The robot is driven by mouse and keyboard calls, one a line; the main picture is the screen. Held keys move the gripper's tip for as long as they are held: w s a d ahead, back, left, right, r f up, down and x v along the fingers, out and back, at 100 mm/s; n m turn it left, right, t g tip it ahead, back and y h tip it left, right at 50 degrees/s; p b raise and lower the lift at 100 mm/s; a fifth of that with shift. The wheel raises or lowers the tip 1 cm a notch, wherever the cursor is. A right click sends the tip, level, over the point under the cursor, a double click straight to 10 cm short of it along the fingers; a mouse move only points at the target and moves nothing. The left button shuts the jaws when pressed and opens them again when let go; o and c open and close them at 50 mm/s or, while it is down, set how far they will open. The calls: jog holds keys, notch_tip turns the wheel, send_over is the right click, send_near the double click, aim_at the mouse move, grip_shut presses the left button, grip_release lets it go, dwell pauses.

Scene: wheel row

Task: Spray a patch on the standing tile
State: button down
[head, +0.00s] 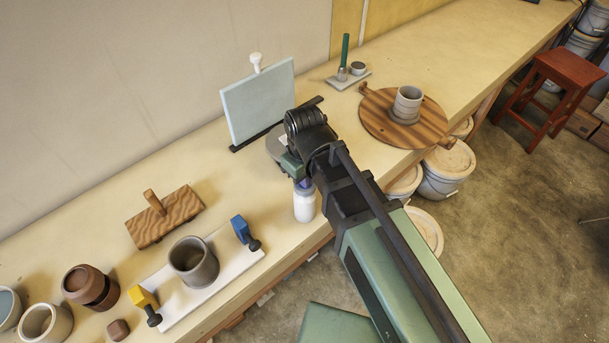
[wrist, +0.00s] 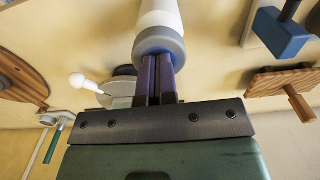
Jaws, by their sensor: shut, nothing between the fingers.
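The pale blue tile (head: 258,100) stands upright in a dark slotted base near the wall in the head view. A white bottle (head: 304,206) with a blue-purple part above it stands at the table's front edge. My gripper (head: 300,182) is just above this bottle. In the wrist view my fingers (wrist: 157,78) are together, ending at the grey collar of the white bottle (wrist: 160,20). Nothing shows gripped between them; I cannot tell whether they touch it. A white knob (head: 255,60) shows behind the tile's top edge.
A grey disc (head: 274,143) lies partly hidden behind my gripper. To the right is a round wooden board (head: 377,122) with a grey cup. To the left are a wooden float (head: 165,217) and a white board (head: 225,262) with a cup and two clamps.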

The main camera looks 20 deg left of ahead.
notch_tip(320, 180, up, 14)
jog(key=p, duration=1.4)
jog(key=w+d+f+m+b, duration=0.1)
jog(key=d+f+m+b, duration=0.2)
jog(key=d, duration=1.2)
jog(key=w+d+f+m+b, duration=0.1)
jog(key=d+f+m+b, duration=0.2)
jog(key=d+m, duration=0.5)
jog(key=d, duration=0.8)
jog(key=shift+w+f+m, duration=0.2)
jog(key=shift+w+m, duration=0.1)
jog(key=shift+w, duration=0.1)
jog(key=shift+a, duration=0.1)
